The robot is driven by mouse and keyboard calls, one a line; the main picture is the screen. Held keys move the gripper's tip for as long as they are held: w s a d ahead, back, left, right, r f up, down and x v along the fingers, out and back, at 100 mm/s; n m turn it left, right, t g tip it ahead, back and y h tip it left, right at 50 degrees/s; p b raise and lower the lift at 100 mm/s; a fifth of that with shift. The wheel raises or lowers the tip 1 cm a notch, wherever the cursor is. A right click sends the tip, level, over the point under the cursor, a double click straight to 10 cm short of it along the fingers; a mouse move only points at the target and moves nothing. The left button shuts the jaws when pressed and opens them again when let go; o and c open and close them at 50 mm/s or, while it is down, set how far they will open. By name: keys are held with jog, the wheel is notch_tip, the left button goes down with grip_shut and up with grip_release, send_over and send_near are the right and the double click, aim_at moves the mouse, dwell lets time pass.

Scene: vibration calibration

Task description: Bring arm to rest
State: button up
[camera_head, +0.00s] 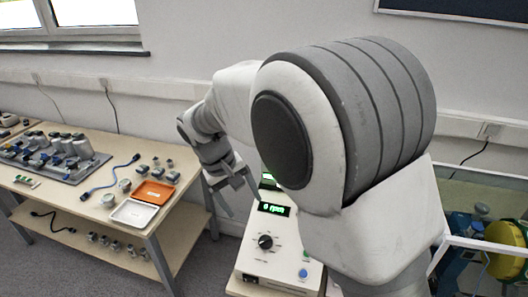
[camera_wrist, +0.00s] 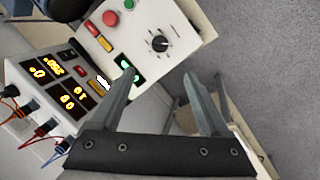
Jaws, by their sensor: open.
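My gripper (camera_head: 238,188) shows in the head view in the middle left, at the end of my bent arm, beside the control box. In the wrist view its two fingers (camera_wrist: 165,100) are spread apart with nothing between them. The white control box (camera_head: 275,250) stands below and to the right of my gripper in the head view. It has a dark knob and a green-lit display (camera_head: 273,208). In the wrist view the box's knob (camera_wrist: 159,43) and a red button (camera_wrist: 111,18) show beyond the fingers. My arm hides part of the box's surroundings.
A wooden table (camera_head: 95,168) at left holds an orange tray (camera_head: 154,192), a white tray (camera_head: 134,213), a blue cable and several small parts. An instrument with orange digits (camera_wrist: 62,85) shows in the wrist view. A glass-sided enclosure (camera_head: 480,243) stands at right. Grey floor lies between.

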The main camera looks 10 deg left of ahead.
jog(key=s+d+r+m+y, duration=0.1)
jog(key=s+d+r+m, duration=0.15)
jog(key=d+r, duration=0.45)
jog(key=s+d+r+m+y, duration=0.15)
jog(key=s+d+r, duration=0.25)
jog(key=d, duration=0.6)
jog(key=s+d+m+t, duration=0.3)
jog(key=s+d, duration=0.7)
jog(key=s, duration=0.2)
jog(key=shift+t, duration=0.3)
